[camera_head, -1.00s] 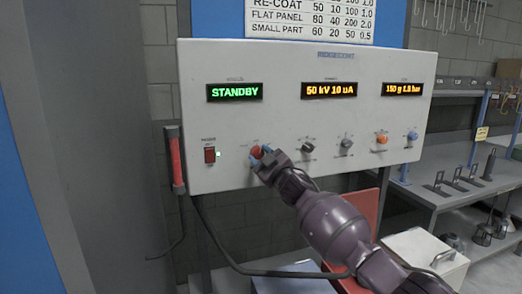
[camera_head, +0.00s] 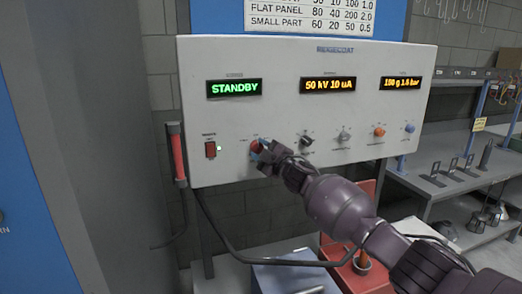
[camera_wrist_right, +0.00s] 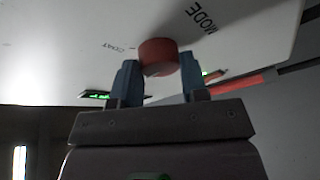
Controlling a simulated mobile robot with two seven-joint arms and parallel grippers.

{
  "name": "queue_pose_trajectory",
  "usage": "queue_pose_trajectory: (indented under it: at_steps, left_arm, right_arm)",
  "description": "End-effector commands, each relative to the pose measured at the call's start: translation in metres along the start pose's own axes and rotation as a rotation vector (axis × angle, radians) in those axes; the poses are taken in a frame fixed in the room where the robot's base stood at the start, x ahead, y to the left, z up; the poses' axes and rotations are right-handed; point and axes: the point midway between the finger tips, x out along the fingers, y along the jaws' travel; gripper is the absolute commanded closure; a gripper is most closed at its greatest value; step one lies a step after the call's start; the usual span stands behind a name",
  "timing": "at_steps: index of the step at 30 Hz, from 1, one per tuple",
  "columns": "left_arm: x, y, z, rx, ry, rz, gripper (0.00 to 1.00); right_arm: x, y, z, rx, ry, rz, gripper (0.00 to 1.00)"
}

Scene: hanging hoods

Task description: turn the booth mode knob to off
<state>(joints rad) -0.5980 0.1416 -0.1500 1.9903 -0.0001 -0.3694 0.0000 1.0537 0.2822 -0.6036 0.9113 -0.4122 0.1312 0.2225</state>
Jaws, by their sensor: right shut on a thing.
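The booth mode knob is a red round knob (camera_head: 255,146) low on the left part of the white control panel (camera_head: 300,108). It also shows in the right wrist view (camera_wrist_right: 158,54), with the words MODE and COAT printed near it. My right gripper (camera_head: 264,150) is shut on this knob, its two blue fingers on either side of it in the right wrist view (camera_wrist_right: 158,68). The gripper partly covers the knob's face and the labels. The green display (camera_head: 234,88) above reads STANDBY. My left gripper is not in view.
To the right of the red knob are black (camera_head: 306,140), grey (camera_head: 343,136), orange (camera_head: 379,131) and blue (camera_head: 409,128) knobs. A red rocker switch (camera_head: 210,150) is on the left. A red-and-grey bar (camera_head: 178,157) stands beside the panel. Shelves (camera_head: 455,185) are at right.

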Motion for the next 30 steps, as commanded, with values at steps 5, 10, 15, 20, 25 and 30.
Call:
queue_pose_trajectory:
  at_steps: [5, 10, 15, 20, 25, 30]
  left_arm:
    - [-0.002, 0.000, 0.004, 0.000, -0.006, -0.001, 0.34]
    - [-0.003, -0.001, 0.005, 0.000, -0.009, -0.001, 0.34]
    - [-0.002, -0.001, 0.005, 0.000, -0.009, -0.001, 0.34]
    - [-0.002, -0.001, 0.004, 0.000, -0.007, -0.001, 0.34]
    - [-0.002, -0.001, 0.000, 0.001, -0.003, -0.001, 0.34]
    - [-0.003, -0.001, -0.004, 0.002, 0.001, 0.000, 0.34]
  right_arm:
    - [0.000, -0.002, 0.001, 0.001, -0.001, -0.002, 0.57]
    - [0.000, -0.001, 0.000, 0.001, -0.001, -0.001, 0.34]
    - [0.000, -0.001, 0.000, 0.001, 0.000, 0.000, 0.34]
    - [-0.002, 0.000, 0.000, 0.001, -0.001, 0.000, 0.34]
    - [-0.013, 0.001, 0.001, -0.001, 0.000, 0.000, 0.34]
    - [-0.033, 0.001, 0.001, 0.000, 0.000, 0.000, 0.34]
